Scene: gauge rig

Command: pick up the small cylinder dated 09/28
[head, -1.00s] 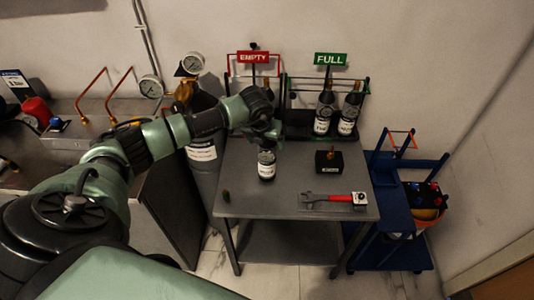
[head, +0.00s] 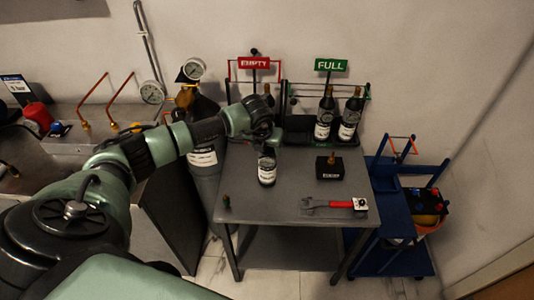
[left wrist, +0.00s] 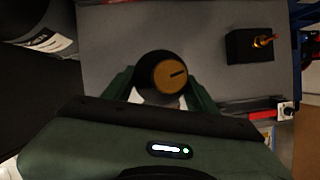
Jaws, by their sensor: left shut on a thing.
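A small dark cylinder with a white label (head: 267,172) stands upright at the left of the grey table; its date is too small to read. My left gripper (head: 268,146) is above it, shut on its top. In the left wrist view, the cylinder's round top with a brass-coloured face (left wrist: 171,75) sits between the two green fingers of the left gripper (left wrist: 160,92). I cannot tell whether its base touches the table. Two more small cylinders, one (head: 324,115) and another (head: 350,118), stand in the rack under the FULL sign. My right gripper is not in view.
The grey table (head: 240,195) carries a black block with a brass fitting (head: 330,168) and a red-handled wrench (head: 335,204). The EMPTY sign (head: 255,63) stands behind my arm. A large dark cylinder (head: 203,157) is left of the table, a blue cart (head: 395,220) right.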

